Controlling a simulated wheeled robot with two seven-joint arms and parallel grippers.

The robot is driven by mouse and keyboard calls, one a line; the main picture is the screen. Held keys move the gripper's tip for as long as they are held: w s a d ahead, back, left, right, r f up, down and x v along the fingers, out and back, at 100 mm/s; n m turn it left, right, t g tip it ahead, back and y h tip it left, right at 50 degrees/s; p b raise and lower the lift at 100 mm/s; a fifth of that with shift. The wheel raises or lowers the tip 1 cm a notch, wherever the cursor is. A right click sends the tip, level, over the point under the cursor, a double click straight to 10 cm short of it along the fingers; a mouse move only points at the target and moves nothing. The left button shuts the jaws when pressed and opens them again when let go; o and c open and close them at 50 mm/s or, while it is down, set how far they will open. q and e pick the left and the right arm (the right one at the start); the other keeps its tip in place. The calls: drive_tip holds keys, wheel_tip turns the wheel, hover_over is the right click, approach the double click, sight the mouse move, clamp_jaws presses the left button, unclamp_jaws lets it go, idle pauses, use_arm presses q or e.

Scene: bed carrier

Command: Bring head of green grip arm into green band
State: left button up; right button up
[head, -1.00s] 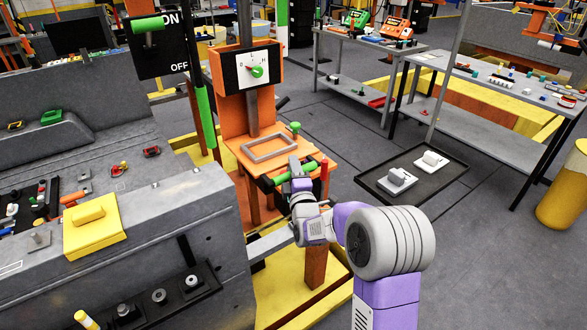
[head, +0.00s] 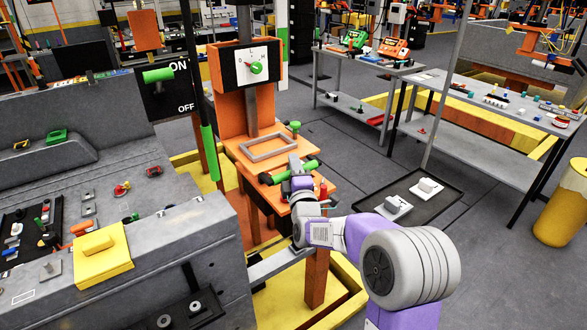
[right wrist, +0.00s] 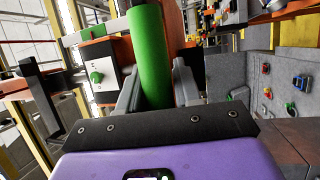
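The green grip (head: 288,172) is a cylinder lying across the front of an orange stand, near its right edge. My right gripper (head: 294,178) is at the grip. In the right wrist view, the green grip (right wrist: 152,60) runs between the two grey fingers (right wrist: 155,88), which appear closed against its sides. The arm behind the grip is mostly hidden by my gripper. A vertical green sleeve (head: 210,152) is on a post to the left, and a dial (head: 256,67) with a green knob is above the stand. My left gripper is out of view.
The orange stand's top (head: 238,152) carries a grey rectangular frame (head: 268,147) and a small green knob (head: 293,127). A grey console with a yellow block (head: 103,255) is at left. A black tray (head: 440,205) lies to the right. Grey tables stand behind.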

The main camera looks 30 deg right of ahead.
drive_tip(key=o, duration=0.3)
drive_tip(key=shift+o, duration=0.2)
drive_tip(key=v, duration=0.7)
drive_tip(key=shift+s, duration=0.3)
drive_tip(key=shift+a, duration=0.1)
